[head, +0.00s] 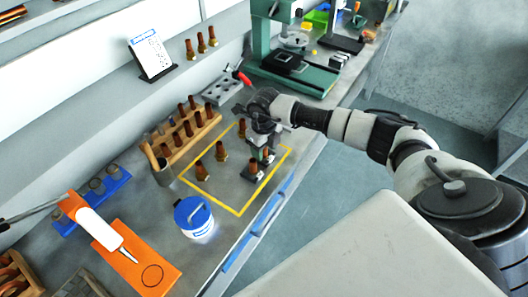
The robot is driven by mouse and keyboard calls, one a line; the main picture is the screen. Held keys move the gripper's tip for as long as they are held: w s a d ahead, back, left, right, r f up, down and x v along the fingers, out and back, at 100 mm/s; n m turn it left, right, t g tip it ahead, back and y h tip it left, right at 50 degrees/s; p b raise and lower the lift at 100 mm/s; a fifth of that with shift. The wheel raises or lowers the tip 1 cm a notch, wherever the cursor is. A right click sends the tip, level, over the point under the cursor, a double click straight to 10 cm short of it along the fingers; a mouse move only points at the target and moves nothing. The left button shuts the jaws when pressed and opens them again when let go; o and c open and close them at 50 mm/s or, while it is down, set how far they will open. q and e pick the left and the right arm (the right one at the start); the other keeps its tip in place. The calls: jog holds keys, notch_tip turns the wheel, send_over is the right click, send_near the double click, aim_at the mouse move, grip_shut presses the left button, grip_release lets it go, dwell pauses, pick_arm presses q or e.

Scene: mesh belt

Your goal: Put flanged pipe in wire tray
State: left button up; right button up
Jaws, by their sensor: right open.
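Several brown pipe-like pieces with brassy flanged bases stand upright inside the yellow outline on the bench; one flanged pipe (221,152) is left of my right gripper (260,157), and another (199,171) is further left. My right gripper points down over the right part of the outline, open. Another brown piece shows close to its fingers at a dark base; I cannot tell whether they touch. A dark grey gridded tray (76,286), perhaps the wire tray, is cut off at the bottom left. My left gripper is not in view.
A wooden rack (185,140) with several brown pieces stands behind the outline. A blue-and-white tub (193,217) stands in front, near the bench edge. An orange board (145,275) lies left. A green machine (290,65) stands at the back.

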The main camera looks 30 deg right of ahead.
grip_shut()
jog(key=shift+r, duration=0.1)
jog(key=shift+w+r, duration=0.1)
dwell(0.3)
